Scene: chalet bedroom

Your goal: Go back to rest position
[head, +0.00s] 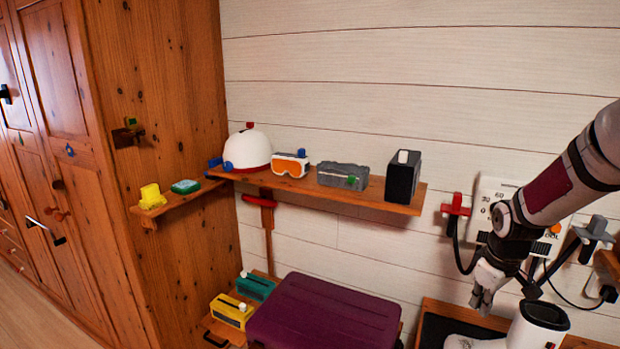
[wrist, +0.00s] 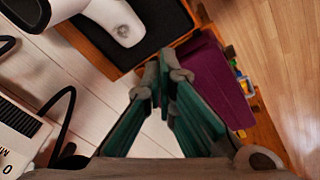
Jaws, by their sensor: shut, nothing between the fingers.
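My gripper (head: 485,296) hangs pointing down at the right of the head view, in front of the white plank wall. It is empty, and its fingers are together. In the wrist view the fingertips (wrist: 163,72) meet, with nothing visible between them. Below and beside it is a white boot-like object (head: 537,330) with a dark opening, which also shows in the wrist view (wrist: 112,22). The gripper appears apart from it. My arm comes in from the right edge.
A purple case (head: 325,312) stands left of my gripper. A wall shelf (head: 395,205) holds a white helmet (head: 247,150), orange goggles (head: 291,163), a grey box (head: 343,176) and a black box (head: 402,178). Behind my gripper are a white wall panel (head: 490,190), a red holder (head: 455,210) and cables.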

